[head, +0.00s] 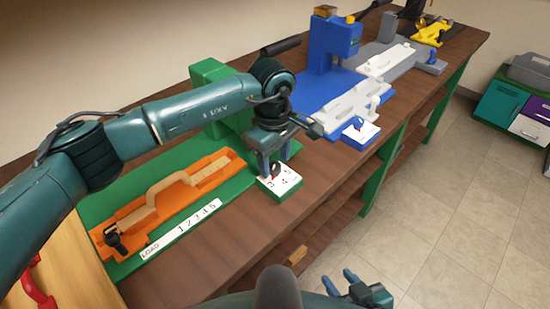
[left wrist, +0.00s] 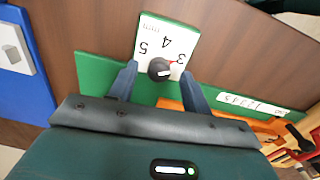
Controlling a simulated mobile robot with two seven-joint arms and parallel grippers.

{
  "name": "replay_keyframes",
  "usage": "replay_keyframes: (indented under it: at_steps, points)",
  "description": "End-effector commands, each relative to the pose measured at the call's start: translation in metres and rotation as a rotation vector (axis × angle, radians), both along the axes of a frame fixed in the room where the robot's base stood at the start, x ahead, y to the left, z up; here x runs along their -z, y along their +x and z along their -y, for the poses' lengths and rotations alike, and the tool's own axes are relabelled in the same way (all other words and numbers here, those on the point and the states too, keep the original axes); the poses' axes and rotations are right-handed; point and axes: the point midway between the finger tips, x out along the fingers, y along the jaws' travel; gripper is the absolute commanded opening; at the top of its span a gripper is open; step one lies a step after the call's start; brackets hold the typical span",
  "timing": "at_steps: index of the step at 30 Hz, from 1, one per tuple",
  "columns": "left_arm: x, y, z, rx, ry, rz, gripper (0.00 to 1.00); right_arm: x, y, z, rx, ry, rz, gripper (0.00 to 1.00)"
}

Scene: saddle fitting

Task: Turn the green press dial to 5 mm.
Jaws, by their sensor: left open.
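The green press dial is a black knob (left wrist: 159,68) on a white plate (left wrist: 168,35) with the numbers 3, 4, 5 and "mm", on a green base. A small red mark at the knob's edge points towards the 3. My left gripper (left wrist: 158,74) is open, with one finger on each side of the knob; I cannot tell whether they touch it. In the head view my left gripper (head: 275,166) is down at the dial plate (head: 286,183), partly hiding the knob. My right gripper (head: 340,283) is open and empty in front of the bench, low in the picture.
The green press (head: 212,75) stands behind my left arm. An orange fixture (head: 205,170) holding a tan handled part lies to the left, with a "LOAD 1 2 3 4 5" strip (head: 182,231) before it. A blue press (head: 330,45) with its own dial plate (head: 361,133) stands further right.

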Motion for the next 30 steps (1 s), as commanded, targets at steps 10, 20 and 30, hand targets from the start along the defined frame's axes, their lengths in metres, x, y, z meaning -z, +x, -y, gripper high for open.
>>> replay_keyframes:
  at_steps: [10, 20, 30]
  points:
    - [0.0114, 0.0001, 0.0007, 0.002, -0.001, 0.002, 0.49, -0.0012, 0.0025, 0.0000, 0.004, 0.001, 0.002, 0.36]
    - [0.0110, 0.0000, 0.0007, 0.001, -0.001, 0.001, 0.29, -0.0007, 0.0019, -0.0001, -0.001, -0.002, 0.001, 0.36]
    - [0.0109, 0.0000, 0.0006, 0.001, -0.001, 0.001, 0.04, -0.0005, 0.0015, -0.0001, -0.004, -0.004, 0.000, 0.36]
